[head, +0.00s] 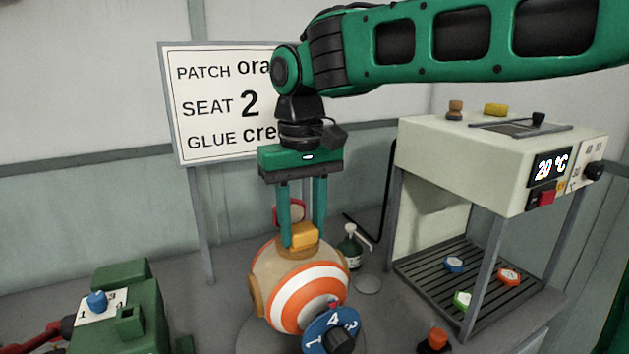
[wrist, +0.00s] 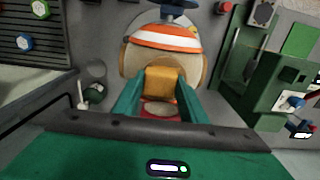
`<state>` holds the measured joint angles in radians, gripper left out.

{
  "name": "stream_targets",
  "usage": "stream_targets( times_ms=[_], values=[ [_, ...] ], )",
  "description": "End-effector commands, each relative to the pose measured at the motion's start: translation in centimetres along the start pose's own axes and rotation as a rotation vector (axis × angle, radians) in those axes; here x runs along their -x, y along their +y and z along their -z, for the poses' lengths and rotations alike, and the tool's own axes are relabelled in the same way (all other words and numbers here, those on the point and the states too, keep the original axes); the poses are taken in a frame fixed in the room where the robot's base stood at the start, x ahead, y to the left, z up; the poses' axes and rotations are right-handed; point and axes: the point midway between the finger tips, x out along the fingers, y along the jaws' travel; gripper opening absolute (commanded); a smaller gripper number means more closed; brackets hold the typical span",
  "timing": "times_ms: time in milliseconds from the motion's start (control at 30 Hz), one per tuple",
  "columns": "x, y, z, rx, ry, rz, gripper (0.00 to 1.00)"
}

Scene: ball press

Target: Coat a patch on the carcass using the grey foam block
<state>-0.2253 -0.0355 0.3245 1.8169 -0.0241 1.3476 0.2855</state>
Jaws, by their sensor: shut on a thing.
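The carcass (head: 262,262) is a tan ball on a round base, with an orange-and-white ringed patch (head: 312,298) on its front. My gripper (head: 303,230) points straight down above it. It is shut on a yellow-orange block (head: 304,236), not a grey one, at the top of the ball. The block also shows between the fingers in the wrist view (wrist: 163,82), where the carcass (wrist: 133,62) lies just beyond it. I cannot tell whether the block touches the ball. No grey foam block can be made out.
A sign (head: 222,105) reads "PATCH ora", "SEAT 2", "GLUE cre", partly hidden by my arm. A blue numbered dial (head: 317,331) stands in front of the ball. A green pump bottle (head: 350,248) and a press showing 20 °C (head: 460,155) stand right, a green machine (head: 146,310) left.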

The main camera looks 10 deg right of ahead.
Motion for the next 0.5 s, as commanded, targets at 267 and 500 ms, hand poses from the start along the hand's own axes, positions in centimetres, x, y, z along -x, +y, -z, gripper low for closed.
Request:
stream_targets(
  times_ms=[267, 500],
  values=[
    [0.0, 1.5, -0.5, 0.012, 0.000, 0.000, 0.14],
    [2.6, 1.7, -0.5, 0.015, 0.001, 0.000, 0.14]
  ],
)
